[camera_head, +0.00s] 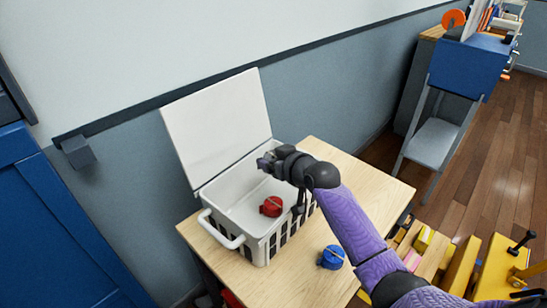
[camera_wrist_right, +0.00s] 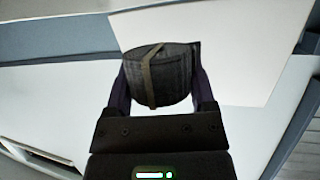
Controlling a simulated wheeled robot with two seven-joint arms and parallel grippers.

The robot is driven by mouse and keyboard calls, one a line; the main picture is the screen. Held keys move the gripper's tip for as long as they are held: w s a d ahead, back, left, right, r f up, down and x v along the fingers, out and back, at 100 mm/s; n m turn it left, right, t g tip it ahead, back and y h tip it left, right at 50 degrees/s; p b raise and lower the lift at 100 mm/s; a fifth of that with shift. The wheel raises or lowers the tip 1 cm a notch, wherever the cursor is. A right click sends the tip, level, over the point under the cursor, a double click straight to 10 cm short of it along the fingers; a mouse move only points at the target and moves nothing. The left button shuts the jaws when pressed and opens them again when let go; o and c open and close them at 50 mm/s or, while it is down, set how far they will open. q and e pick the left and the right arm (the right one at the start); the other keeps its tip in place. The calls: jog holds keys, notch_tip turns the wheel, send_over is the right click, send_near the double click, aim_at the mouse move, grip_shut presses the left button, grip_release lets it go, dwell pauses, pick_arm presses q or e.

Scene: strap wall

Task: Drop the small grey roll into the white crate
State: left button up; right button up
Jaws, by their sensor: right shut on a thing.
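The white crate (camera_head: 228,240) stands on a wooden table, its white lid (camera_head: 215,120) raised against the wall. A red roll (camera_head: 271,206) lies inside it. My right gripper (camera_head: 268,160) is over the crate's back part, above the opening. In the right wrist view my right gripper (camera_wrist_right: 160,90) is shut on the small grey roll (camera_wrist_right: 158,76), which has a brownish band around it. In the head view the roll is hard to tell from the dark gripper. My left gripper is not in view.
A blue roll (camera_head: 331,257) lies on the wooden table (camera_head: 290,268) right of the crate. A blue cabinet (camera_head: 60,235) stands at the left. A blue and grey stand (camera_head: 455,85) and yellow items (camera_head: 490,270) are at the right.

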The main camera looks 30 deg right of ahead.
jog(key=o, duration=1.2)
jog(key=shift+r, duration=0.1)
jog(key=shift+c, duration=0.2)
jog(key=p+v, duration=0.3)
jog(key=v, duration=0.7)
jog(key=shift+p, duration=0.4)
